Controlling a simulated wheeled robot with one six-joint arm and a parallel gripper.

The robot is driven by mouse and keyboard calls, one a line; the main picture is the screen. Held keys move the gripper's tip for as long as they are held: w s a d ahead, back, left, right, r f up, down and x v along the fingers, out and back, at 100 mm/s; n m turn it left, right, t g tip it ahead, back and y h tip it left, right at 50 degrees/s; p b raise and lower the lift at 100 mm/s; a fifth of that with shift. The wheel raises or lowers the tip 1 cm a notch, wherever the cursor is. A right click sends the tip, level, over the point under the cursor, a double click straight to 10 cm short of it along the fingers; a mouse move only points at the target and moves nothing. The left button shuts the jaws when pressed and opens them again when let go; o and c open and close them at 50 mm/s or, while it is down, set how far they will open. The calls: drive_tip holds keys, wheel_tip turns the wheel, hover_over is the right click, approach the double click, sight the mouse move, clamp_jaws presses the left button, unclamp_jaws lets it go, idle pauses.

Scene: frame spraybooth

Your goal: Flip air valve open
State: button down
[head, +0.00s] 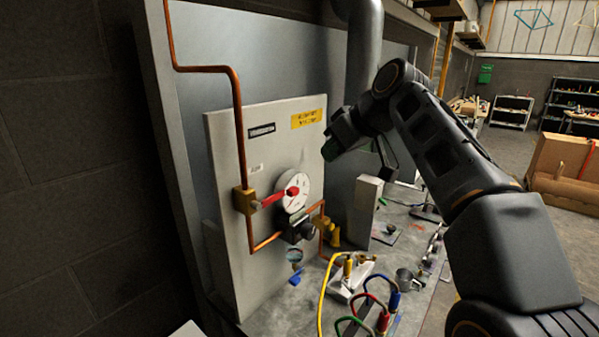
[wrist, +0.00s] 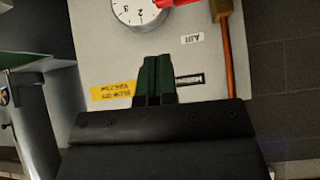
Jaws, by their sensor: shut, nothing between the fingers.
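The air valve has a brass body (head: 243,201) on a vertical copper pipe at the left of the pale panel. Its red lever (head: 272,199) points sideways to the right, across the pipe's line, and overlaps the white gauge (head: 295,186). The wrist view is upside down: the red lever (wrist: 176,3) is cut off at the top edge, with the brass body (wrist: 221,9) to its right. My gripper (head: 332,150) is to the upper right of the lever, apart from it. Its green fingers (wrist: 154,60) are together and empty, with the panel behind them.
A black regulator (head: 297,230) sits under the gauge, and a brass fitting (head: 326,231) is beside it. A grey duct (head: 363,50) stands behind my arm. Coloured hoses (head: 366,312) and tools lie on the bench below. The panel front between gripper and lever looks clear.

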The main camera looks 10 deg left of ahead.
drive_tip(key=shift+w+a+r+n+y, duration=0.15)
drive_tip(key=shift+a+r+n, duration=0.15)
drive_tip(key=shift+r, duration=0.2)
drive_tip(key=shift+s+a+r+n+y, duration=0.1)
drive_tip(key=shift+a+r+n+y, duration=0.15)
drive_tip(key=shift+r, duration=0.25)
hover_over(292, 187)
drive_tip(key=s+d, duration=0.2)
wheel_tip(292, 187, down, 7)
drive_tip(key=shift+w+f, duration=0.15)
drive_tip(key=shift+f, duration=0.9)
drive_tip(key=shift+w+f, duration=0.15)
drive_tip(key=shift+f, duration=0.85)
drive_tip(key=shift+f, duration=0.1)
